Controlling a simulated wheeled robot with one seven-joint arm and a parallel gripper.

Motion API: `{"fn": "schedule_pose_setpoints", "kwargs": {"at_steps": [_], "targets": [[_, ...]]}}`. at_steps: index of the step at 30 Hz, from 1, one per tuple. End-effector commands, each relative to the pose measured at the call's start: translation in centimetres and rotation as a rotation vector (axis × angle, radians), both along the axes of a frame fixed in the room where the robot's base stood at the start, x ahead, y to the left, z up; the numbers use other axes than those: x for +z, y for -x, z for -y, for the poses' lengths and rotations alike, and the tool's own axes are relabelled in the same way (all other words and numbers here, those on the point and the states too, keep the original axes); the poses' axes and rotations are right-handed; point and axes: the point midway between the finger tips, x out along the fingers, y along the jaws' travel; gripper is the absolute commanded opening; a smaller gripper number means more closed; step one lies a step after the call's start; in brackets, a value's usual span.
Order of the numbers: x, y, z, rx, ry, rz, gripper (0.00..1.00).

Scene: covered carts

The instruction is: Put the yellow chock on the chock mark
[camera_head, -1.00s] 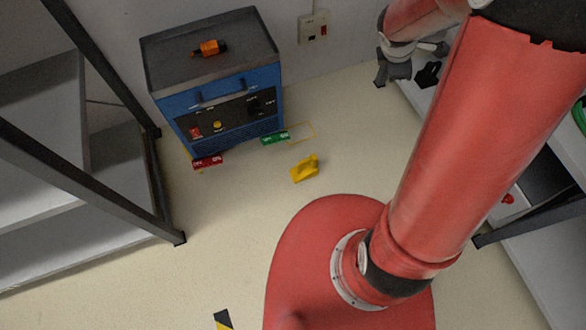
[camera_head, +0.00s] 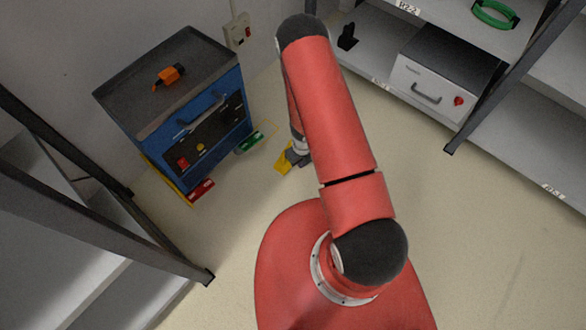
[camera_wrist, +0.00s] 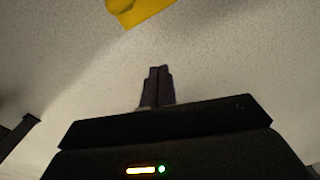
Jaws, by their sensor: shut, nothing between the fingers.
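The yellow chock (camera_head: 282,164) lies on the floor in front of the blue cart, partly covered by my gripper in the head view. It also shows at the top edge of the wrist view (camera_wrist: 138,10), cut off by the frame. My gripper (camera_head: 296,156) is low beside the chock. In the wrist view its fingers (camera_wrist: 157,70) are together and empty, with bare floor between their tips and the chock. A thin yellow outline (camera_head: 270,130) on the floor, right of the green tag, looks like the chock mark; my arm may hide part of it.
The blue cart (camera_head: 190,110) carries an orange tool (camera_head: 168,75). A green tag (camera_head: 250,142) and a red tag (camera_head: 201,190) are at its base. Shelf racks stand left and right; the right one holds a white drawer box (camera_head: 440,85). Floor right of my base is clear.

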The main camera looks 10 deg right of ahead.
Motion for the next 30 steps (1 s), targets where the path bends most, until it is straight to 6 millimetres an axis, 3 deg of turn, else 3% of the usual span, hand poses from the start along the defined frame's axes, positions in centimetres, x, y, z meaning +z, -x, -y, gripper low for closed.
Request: {"fn": "schedule_pose_setpoints", "kwargs": {"at_steps": [7,18,21,30], "targets": [[-4.9,0.0,0.0,-0.006,-0.001,0.000,0.00],[-9.7,0.0,0.0,-0.005,0.001,0.000,0.00],[-8.8,-0.6,-0.1,-0.009,0.001,0.004,0.00],[-9.0,-2.5,-0.9,-0.011,-0.002,0.002,0.00]]}}
